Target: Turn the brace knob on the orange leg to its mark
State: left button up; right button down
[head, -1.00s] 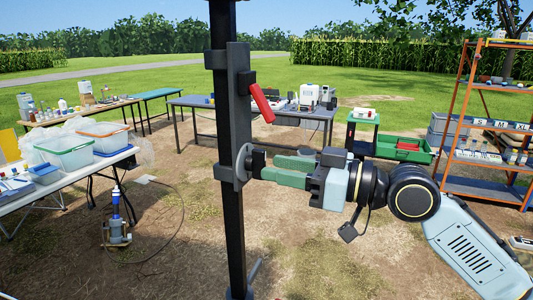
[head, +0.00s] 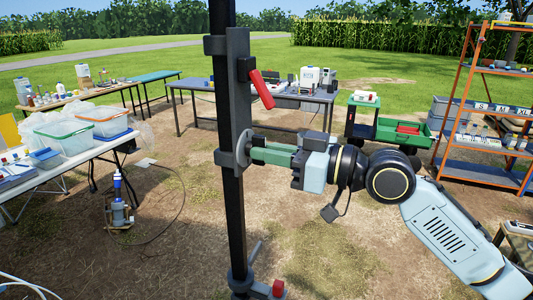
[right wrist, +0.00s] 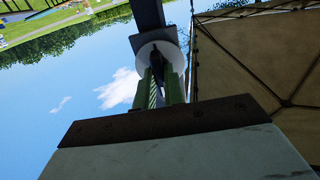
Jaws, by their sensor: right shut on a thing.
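A dark upright leg (head: 233,215) stands in the middle of the head view, with a grey bracket (head: 238,95) on it. No orange shows on this leg. A red lever (head: 262,90) sticks out from the upper bracket, and a round grey disc (head: 238,160) sits lower. My right gripper (head: 254,149) reaches in from the right and is shut on the brace knob at the disc. In the right wrist view the green fingers stand on both sides of the dark knob (right wrist: 156,68), before the pale disc (right wrist: 146,52). Its mark cannot be made out. My left gripper is not in view.
A second red knob (head: 278,288) sits low on the leg, beside a grey rod. A white table with tubs (head: 60,168) stands left, a grey table (head: 190,91) behind, a green cart (head: 385,131) and orange shelf (head: 447,120) right. A pump (head: 119,212) stands on the ground.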

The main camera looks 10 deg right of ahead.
jog(key=shift+m+p, duration=2.95)
jog(key=shift+m, duration=6.25)
